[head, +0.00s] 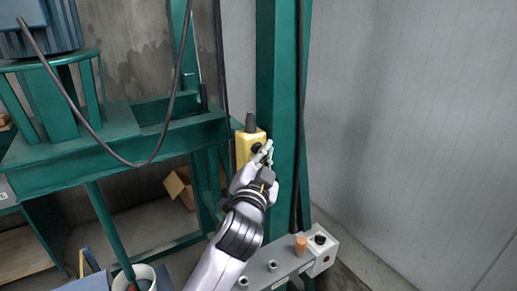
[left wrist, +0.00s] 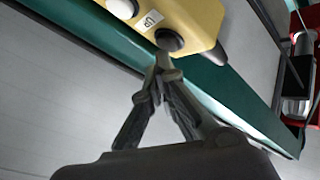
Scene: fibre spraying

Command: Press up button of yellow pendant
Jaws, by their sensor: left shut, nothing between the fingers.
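The yellow pendant (head: 248,142) hangs against the green post in the head view, with a dark grey cable boot on top. In the left wrist view the pendant (left wrist: 193,17) shows at the top, with a black button (left wrist: 169,41) beside a white label reading "UP" and a white button (left wrist: 122,8) farther left. My left gripper (head: 266,148) is shut and empty in front of the pendant. In the left wrist view its fingertips (left wrist: 163,62) are just below the black button; I cannot tell whether they touch it. My right gripper is not in view.
A green post (head: 277,80) stands right behind the pendant. A grey panel (head: 285,262) with an orange knob (head: 301,245) lies below my arm. A green machine frame (head: 100,150) with a hanging black cable is at left. The right side by the pale wall (head: 410,120) is clear.

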